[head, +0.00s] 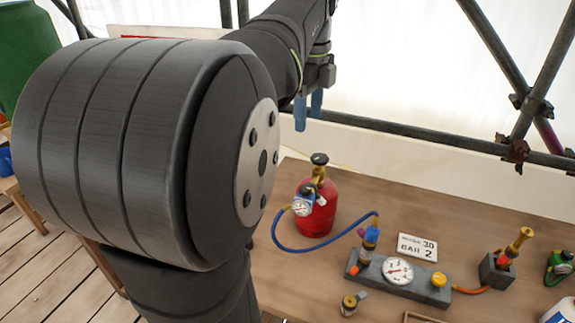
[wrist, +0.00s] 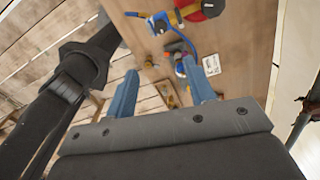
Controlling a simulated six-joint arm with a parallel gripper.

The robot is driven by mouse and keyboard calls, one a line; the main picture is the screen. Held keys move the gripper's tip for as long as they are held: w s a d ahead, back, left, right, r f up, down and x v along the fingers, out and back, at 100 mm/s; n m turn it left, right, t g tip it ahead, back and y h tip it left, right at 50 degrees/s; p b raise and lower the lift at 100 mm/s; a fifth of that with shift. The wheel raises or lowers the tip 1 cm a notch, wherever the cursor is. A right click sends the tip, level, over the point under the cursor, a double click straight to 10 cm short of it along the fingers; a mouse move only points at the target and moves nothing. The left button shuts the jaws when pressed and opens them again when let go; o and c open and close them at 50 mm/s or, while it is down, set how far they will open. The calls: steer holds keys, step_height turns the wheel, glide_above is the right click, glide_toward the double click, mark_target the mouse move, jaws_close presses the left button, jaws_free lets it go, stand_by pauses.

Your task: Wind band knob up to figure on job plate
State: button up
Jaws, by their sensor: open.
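The job plate (head: 417,247) is a white card on the bench, reading "30" on its upper line and "BAR 2" below. In front of it a grey block (head: 410,287) carries a round white gauge (head: 398,270), a blue knob on a brass fitting (head: 371,236) at its left and a yellow knob (head: 439,280) at its right. I cannot tell which is the band knob, or read the gauge needle. My gripper (head: 308,108) is open and empty, high above and behind the bench. In the wrist view its blue fingers (wrist: 161,68) are apart; the job plate (wrist: 211,65) shows beyond them.
A red gas cylinder (head: 316,212) with a black knob and gauge stands left on the bench; a blue hose (head: 320,246) runs to the block. A brass torch stands in a dark holder (head: 497,271) at right. Scaffold poles (head: 440,138) cross behind the bench.

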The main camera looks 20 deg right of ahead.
steer(key=m, duration=0.7)
glide_toward(305, 188)
step_height(305, 188, down, 8)
steer(key=shift+d+f, duration=0.1)
steer(key=shift+f, duration=0.15)
steer(key=c, duration=1)
